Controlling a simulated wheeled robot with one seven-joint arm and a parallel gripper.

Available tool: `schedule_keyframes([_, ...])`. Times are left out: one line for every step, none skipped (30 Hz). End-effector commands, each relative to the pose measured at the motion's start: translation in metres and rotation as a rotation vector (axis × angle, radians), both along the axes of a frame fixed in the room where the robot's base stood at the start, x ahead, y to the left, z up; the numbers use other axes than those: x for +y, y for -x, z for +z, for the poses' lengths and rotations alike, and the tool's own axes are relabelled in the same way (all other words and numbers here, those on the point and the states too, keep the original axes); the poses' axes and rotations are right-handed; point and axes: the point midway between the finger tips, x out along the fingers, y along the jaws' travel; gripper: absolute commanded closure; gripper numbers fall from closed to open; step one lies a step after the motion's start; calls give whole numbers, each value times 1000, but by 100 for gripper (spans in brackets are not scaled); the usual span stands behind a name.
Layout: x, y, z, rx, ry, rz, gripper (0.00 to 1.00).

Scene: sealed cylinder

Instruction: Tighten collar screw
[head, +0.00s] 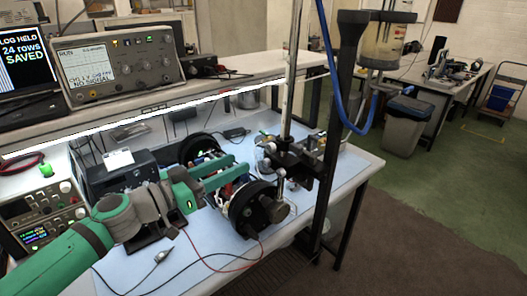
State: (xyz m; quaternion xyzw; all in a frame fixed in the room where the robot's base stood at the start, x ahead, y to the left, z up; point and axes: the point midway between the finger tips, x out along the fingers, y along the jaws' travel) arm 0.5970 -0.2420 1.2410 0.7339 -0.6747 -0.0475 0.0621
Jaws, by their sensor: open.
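My gripper (240,173) reaches in from the left at the end of my green and grey arm. Its two green fingers are apart and lie over an assembly of wires and parts between two black round end pieces (253,209). I cannot tell whether the fingers touch it. A dark clamp or collar (289,158) sits around a vertical metal post (291,80), just right of my fingertips and apart from them. The collar screw itself is too small to make out. A clear cylinder (384,43) with yellowish contents hangs on a black column (340,90) at the upper right.
The pale blue bench mat (205,262) carries a probe (162,256) with red and black leads in front. Instruments (45,215) stand at the left. An oscilloscope (119,58) is on the shelf (210,92). A grey bin (407,124) stands on open floor at the right.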

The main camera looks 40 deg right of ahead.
Motion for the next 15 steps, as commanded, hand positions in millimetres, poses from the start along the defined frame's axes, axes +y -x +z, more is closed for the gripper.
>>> schedule_keyframes([1, -1, -1, 3, -9, 4, 60])
schedule_keyframes([1, -2, -2, 4, -12, 4, 60])
schedule_keyframes([-1, -2, -3, 5, -16, 5, 60])
schedule_keyframes([-3, -3, -3, 5, -16, 5, 60])
schedule_keyframes([-5, -3, -3, 6, -15, 4, 60])
schedule_keyframes([-10, -3, -3, 6, -15, 4, 60])
schedule_keyframes([-14, -3, -3, 5, -15, 3, 60])
schedule_keyframes([-19, -3, -3, 6, -15, 3, 60])
schedule_keyframes([-25, -4, -2, 6, -14, 2, 60])
schedule_keyframes([-31, -4, -2, 6, -14, 2, 60])
schedule_keyframes([-36, -5, -2, 6, -14, 2, 60])
schedule_keyframes([-44, -5, -2, 6, -14, 1, 60])
schedule_keyframes([-49, -5, -2, 6, -14, 1, 60])
schedule_keyframes([-55, -6, -2, 5, -14, 2, 60])
schedule_keyframes([-62, -7, -2, 5, -15, 1, 60])
